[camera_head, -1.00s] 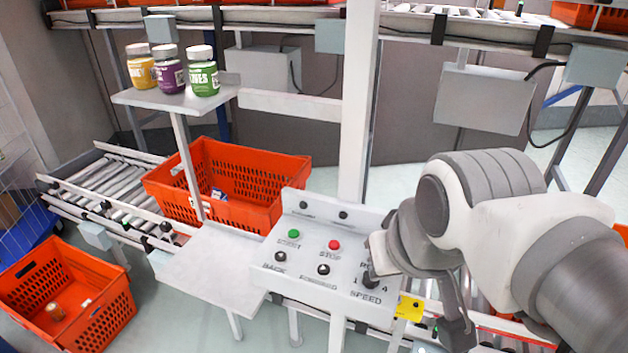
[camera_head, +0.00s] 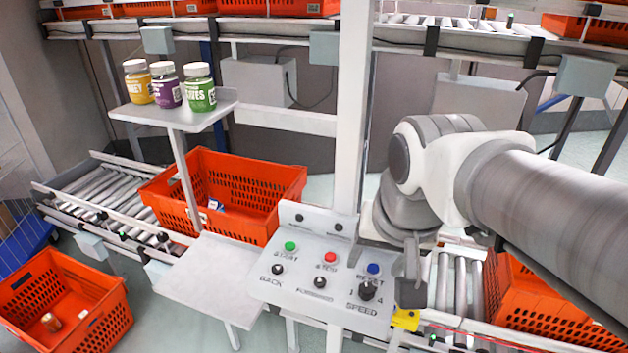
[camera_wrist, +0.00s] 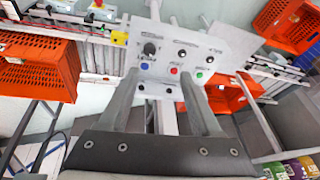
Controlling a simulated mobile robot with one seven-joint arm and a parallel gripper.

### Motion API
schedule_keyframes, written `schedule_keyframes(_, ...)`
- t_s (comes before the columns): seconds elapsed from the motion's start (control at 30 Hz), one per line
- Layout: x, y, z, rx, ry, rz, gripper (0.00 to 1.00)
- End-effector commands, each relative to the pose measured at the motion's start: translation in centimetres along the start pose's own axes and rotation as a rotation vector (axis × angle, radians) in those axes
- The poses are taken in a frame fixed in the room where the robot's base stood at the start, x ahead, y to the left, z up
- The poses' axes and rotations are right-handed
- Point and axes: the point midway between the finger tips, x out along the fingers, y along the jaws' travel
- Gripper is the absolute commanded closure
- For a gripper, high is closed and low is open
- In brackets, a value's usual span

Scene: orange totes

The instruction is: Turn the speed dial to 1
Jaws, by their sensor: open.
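The speed dial (camera_head: 368,288) is a black knob at the right end of the white control panel (camera_head: 300,293), above the word SPEED. Which number it points to is too small to tell. In the wrist view the dial (camera_wrist: 150,48) shows upside down near the panel's left end, beyond the fingers. My gripper (camera_wrist: 160,100) is open and empty, with its two grey fingers apart and pointing toward the panel. In the head view my gripper (camera_head: 412,280) hangs just right of the dial, apart from it, partly hidden by my own wrist.
The panel also carries a green button (camera_head: 290,246), a red button (camera_head: 330,257), a blue button (camera_head: 373,268) and black knobs. A yellow box (camera_head: 405,319) sits at its right edge. A white post (camera_head: 352,130) rises behind it. Orange totes (camera_head: 255,190) stand on conveyors around.

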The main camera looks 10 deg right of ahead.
Motion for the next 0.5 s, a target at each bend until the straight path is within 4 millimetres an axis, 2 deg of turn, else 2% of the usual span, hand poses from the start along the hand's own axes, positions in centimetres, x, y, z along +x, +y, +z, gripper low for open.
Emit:
schedule_keyframes(0.03, -0.5, -0.1, -1.4, 0.093, -0.038, 0.019, 0.28)
schedule_keyframes(0.2, 0.3, -0.2, -4.5, 0.424, -0.134, 0.090, 0.28)
schedule_keyframes(0.5, 3.0, 0.2, -8.5, 0.918, -0.242, 0.240, 0.28)
